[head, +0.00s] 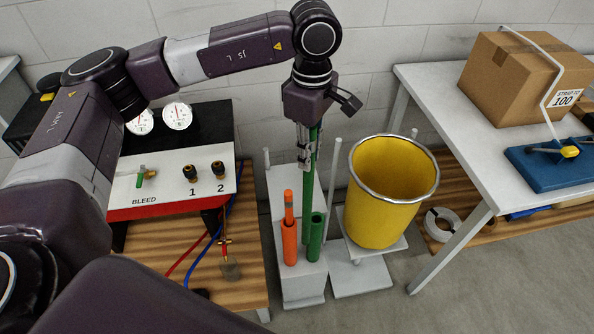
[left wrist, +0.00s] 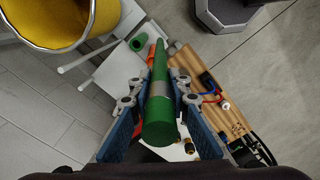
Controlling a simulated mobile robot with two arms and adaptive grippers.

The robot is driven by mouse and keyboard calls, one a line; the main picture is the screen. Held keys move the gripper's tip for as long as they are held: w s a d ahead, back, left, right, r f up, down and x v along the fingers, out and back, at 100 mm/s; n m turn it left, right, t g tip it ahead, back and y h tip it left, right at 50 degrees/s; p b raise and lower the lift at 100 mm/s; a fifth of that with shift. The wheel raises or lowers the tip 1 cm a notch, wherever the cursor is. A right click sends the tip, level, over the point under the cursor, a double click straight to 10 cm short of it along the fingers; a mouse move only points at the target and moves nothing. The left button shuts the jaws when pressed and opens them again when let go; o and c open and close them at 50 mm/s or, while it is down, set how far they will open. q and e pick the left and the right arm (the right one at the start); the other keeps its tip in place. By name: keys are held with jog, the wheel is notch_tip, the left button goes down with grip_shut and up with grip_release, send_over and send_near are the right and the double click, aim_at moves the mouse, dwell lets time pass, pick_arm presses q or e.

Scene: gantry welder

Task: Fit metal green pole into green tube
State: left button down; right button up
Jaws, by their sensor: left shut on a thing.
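My left gripper (head: 305,152) is shut on the metal green pole (head: 308,180), holding it nearly upright with its lower end pointing down. In the left wrist view, the pole (left wrist: 159,128) lies between the two fingers (left wrist: 160,88) and has a grey band. The green tube (head: 316,238) stands upright on a light grey stand, its open top facing up. The pole's lower end appears beside or behind the tube's rim, not inside it. In the left wrist view, the green tube (left wrist: 138,44) is left of the pole's far end, apart from it. My right gripper is not in view.
An orange tube (head: 289,244) with an orange pole (head: 289,206) in it stands left of the green tube. A yellow bucket (head: 385,200) is close on the right. A bleed panel (head: 165,183) stands left; a white table (head: 440,95) stands right.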

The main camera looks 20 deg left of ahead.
pick_arm(q)
jog(key=w+r+n+p, duration=0.3)
jog(key=w+r+n, duration=0.5)
jog(key=n, duration=0.6)
notch_tip(320, 180, down, 7)
jog(key=b, duration=0.3)
jog(key=shift+w+d, duration=0.15)
jog(key=shift+w, duration=0.2)
